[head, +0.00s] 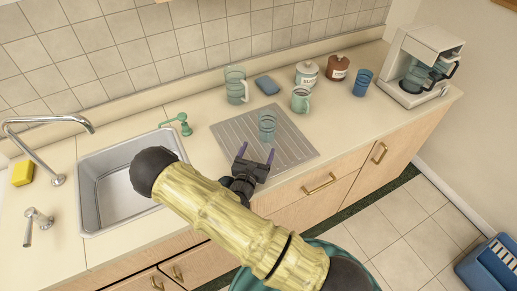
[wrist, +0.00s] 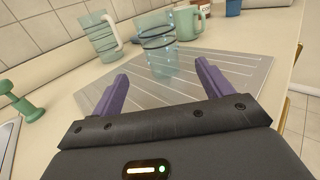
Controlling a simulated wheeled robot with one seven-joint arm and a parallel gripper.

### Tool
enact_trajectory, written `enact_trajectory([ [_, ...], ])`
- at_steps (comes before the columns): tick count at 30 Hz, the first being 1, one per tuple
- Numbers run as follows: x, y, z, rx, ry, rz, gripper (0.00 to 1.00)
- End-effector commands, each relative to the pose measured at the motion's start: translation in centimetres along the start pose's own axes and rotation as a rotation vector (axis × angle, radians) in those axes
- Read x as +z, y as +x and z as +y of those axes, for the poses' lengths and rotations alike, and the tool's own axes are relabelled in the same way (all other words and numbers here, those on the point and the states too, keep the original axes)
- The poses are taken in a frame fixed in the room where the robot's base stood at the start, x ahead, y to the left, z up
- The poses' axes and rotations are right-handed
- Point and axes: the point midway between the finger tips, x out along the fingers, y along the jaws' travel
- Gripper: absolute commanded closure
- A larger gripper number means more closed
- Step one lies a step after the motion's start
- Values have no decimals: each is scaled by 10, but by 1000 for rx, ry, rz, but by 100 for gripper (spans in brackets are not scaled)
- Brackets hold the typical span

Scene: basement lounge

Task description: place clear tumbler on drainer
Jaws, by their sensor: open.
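The clear tumbler (head: 267,126) is a bluish see-through glass standing upright on the grooved metal drainer (head: 297,147). In the wrist view the tumbler (wrist: 157,48) stands just beyond my fingertips, on the drainer (wrist: 238,66). My gripper (head: 255,154) is open and empty at the near side of the tumbler, low over the drainer. In the wrist view its two purple fingers (wrist: 160,78) are spread apart, with the tumbler ahead of the gap and not between them.
The sink (head: 112,180) lies left, a coffee maker (head: 422,65) right.

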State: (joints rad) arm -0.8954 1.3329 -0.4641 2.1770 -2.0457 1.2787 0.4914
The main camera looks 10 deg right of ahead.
Motion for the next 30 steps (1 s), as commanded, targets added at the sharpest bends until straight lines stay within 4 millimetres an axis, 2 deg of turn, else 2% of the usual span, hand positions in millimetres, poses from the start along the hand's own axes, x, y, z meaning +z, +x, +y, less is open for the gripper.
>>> enact_trajectory([
  [12, 0, 1, -1, -3, 1, 0, 21],
  [17, 9, 4, -16, -84, 35, 5, 21],
  [20, 22, 6, -43, -221, 92, 18, 21],
  [23, 39, 2, -83, -427, 187, 47, 21],
  [27, 54, -19, -136, -732, 354, 112, 21],
  [30, 61, -41, -163, -932, 486, 167, 21],
])
